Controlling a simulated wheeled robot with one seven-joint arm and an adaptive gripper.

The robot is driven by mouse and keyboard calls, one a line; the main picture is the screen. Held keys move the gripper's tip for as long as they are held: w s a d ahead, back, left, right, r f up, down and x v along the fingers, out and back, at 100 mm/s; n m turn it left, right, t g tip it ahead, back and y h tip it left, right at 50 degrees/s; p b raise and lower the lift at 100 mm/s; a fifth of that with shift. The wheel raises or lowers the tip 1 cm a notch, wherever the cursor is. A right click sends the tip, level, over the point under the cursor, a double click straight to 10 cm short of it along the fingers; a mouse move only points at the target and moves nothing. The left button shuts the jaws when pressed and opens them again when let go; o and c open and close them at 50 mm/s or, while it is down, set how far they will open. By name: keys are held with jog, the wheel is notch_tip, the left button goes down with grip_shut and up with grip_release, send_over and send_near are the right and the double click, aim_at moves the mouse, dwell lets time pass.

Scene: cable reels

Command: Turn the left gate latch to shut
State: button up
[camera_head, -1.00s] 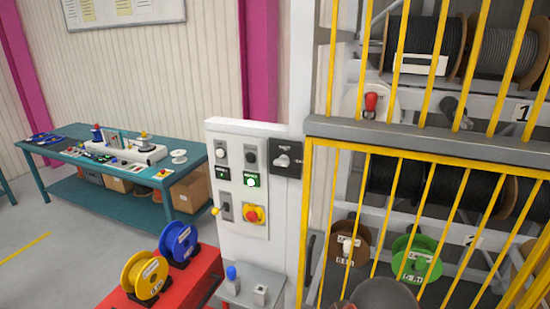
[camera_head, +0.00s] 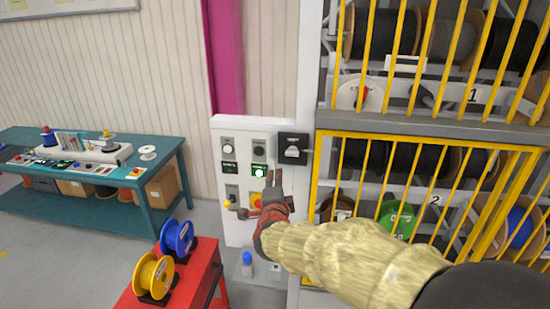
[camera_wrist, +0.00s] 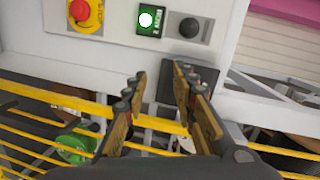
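A black square plate with a grey handle (camera_head: 293,149), which looks like the gate latch, is on the white post left of the yellow barred gate (camera_head: 330,200). My gripper (camera_head: 258,190) is in front of the control panel (camera_head: 230,135), below and left of this plate in the head view. It hides part of the panel's lower controls. In the wrist view my gripper (camera_wrist: 160,75) has its two fingers apart with nothing between them. A dark plate (camera_wrist: 172,92) shows behind the right finger, its handle not clearly visible.
A red cart (camera_head: 205,275) with a blue reel (camera_head: 178,237) and a yellow reel (camera_head: 153,276) stands at lower left. A teal workbench (camera_head: 160,172) is behind it. Cable reels, including a green one (camera_head: 397,218), sit behind the bars.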

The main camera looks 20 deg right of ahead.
aim_at(292, 156)
jog(key=s+d+r+m+h, duration=0.1)
jog(key=d+r+m+h, duration=0.2)
jog(key=d+r+m, duration=0.15)
jog(key=shift+n+t, duration=0.3)
jog(key=shift+n, duration=0.05)
jog(key=x, duration=0.6)
jog(key=shift+w+a+p, duration=0.15)
jog(key=shift+w+p, duration=0.2)
jog(key=shift+w, duration=0.25)
jog(key=c, duration=0.3)
jog(key=c, duration=0.4)
grip_shut()
